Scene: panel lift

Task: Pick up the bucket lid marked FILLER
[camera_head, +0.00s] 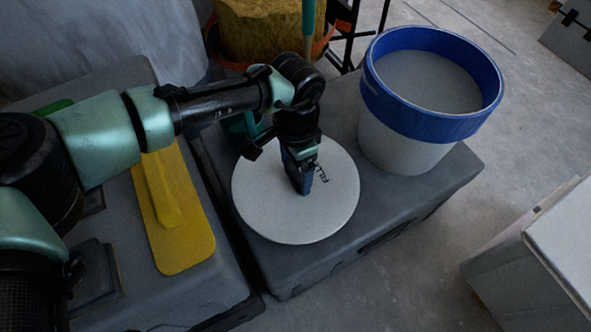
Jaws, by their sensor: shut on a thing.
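The bucket lid marked FILLER (296,222) is a round white disc over the dark grey case top, in the middle of the head view. Part of its black lettering shows just right of my gripper; the rest is hidden behind it. My gripper (304,188) points down over the middle of the lid and is shut on it. The grip point itself is hidden. I cannot tell whether the lid rests on the case or is slightly raised.
A white bucket with a blue rim (405,145) stands right of the lid, filled with grey material. A yellow float (187,250) lies on the left case. A white box (555,255) stands at lower right. An orange-rimmed container (228,62) is behind my arm.

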